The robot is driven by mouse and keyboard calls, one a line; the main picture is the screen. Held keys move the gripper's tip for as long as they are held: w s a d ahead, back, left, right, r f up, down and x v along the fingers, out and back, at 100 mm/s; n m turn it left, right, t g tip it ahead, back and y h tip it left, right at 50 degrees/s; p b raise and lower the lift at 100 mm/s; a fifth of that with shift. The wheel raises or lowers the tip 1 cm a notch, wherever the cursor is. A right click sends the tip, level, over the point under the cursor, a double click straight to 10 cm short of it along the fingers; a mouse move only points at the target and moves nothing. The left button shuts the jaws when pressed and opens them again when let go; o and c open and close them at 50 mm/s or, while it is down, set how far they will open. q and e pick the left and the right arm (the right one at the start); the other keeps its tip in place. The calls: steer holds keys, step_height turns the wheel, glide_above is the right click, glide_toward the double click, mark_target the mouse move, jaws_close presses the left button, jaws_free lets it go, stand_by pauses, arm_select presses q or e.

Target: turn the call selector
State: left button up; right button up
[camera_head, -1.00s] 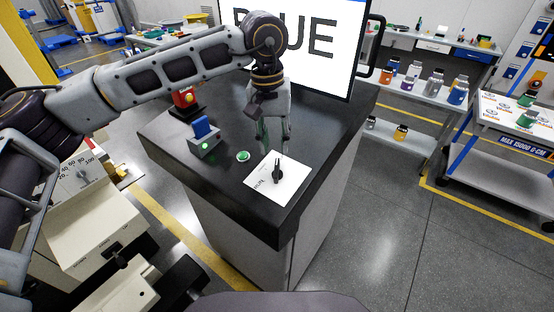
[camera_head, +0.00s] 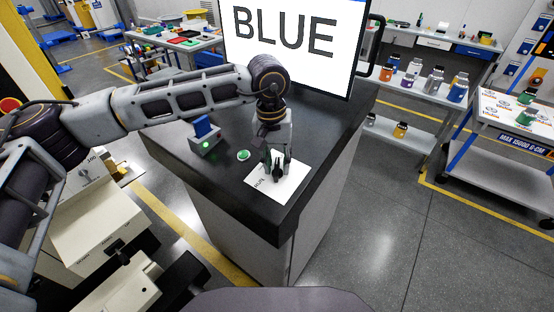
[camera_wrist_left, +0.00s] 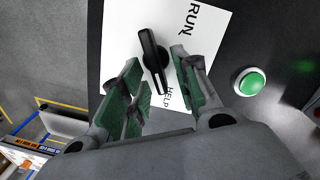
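The call selector (camera_wrist_left: 154,62) is a black knob with a pale line, on a white plate (camera_wrist_left: 118,30) marked RUN and HELP. In the left wrist view the knob points obliquely, one end toward HELP. In the head view the selector (camera_head: 278,172) sits near the front of the dark cabinet top. My left gripper (camera_head: 277,170) points down over the plate. It is open, its green-padded fingers (camera_wrist_left: 160,85) on either side of the knob's near end, with gaps visible; contact cannot be told. My right gripper is not in view.
A green button (camera_head: 243,155) is left of the plate, with a blue-and-grey switch box (camera_head: 205,134) farther left. A large screen (camera_head: 295,45) reading BLUE stands behind. The cabinet top's front corner (camera_head: 277,225) is clear.

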arm_select(q)
jaws_close()
